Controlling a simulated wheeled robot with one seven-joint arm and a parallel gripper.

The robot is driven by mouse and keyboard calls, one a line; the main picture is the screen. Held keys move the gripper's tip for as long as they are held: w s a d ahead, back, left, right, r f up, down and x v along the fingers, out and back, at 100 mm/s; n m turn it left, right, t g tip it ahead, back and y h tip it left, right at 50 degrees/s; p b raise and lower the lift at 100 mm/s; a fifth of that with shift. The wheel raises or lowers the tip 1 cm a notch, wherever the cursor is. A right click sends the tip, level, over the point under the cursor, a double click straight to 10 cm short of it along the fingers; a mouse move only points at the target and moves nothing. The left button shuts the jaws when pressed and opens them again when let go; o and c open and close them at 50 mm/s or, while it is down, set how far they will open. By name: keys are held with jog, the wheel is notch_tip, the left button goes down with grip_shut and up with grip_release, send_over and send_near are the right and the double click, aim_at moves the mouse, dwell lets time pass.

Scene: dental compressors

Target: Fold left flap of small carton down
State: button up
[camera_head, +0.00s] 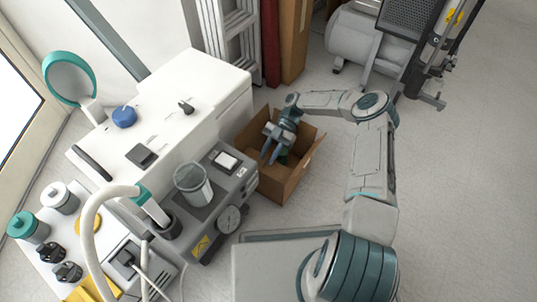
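The small brown cardboard carton (283,186) stands on the floor in the middle of the view, close to the right side of the grey dental unit. Its top is open and its inside shows. A flap on its right side (311,157) stands up and outward. The left flap cannot be made out clearly beside the unit and behind my gripper. My gripper (269,155) is over the carton's left part, fingers pointing down, with a gap between them and nothing seen held. Whether it touches the cardboard cannot be told.
The grey unit with a gauge (229,219) and glass jar (193,184) crowds the carton's left, beside a white cabinet (197,82). A tall brown box (294,39) and ladder (229,31) stand behind. A compressor (358,38) is back right. The right floor is clear.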

notch_tip(320, 180, up, 4)
jog(key=shift+r+p, duration=0.1)
jog(key=shift+p, duration=0.9)
jog(key=s+d+r+p, duration=0.3)
jog(key=d+r, duration=0.3)
jog(key=d, duration=0.5)
jog(key=shift+s+p, duration=0.4)
jog(key=shift+p, duration=0.15)
jog(key=s+r+m+t+h+p, duration=0.3)
jog(key=r+m+p, duration=0.5)
jog(key=r, duration=1.2)
jog(key=s+r+m+t+h+p, duration=0.2)
jog(key=r+m+h+p, duration=0.25)
jog(key=r+p, duration=1.05)
jog(key=s+r+m+t+p, duration=0.2)
jog(key=s+r+m+p, duration=0.2)
jog(key=r, duration=0.7)
jog(key=s+r+m+t+p, duration=0.2)
jog(key=s+r+m+p, duration=0.2)
jog(key=r, duration=0.7)
jog(key=s+r+m+t+p, duration=0.3)
jog(key=r+m, duration=0.5)
jog(key=r, duration=0.3)
jog(key=s+p, duration=0.1)
jog(key=s, duration=0.1)
jog(key=shift+s+a+r, duration=0.15)
jog(key=shift+s+r, duration=0.25)
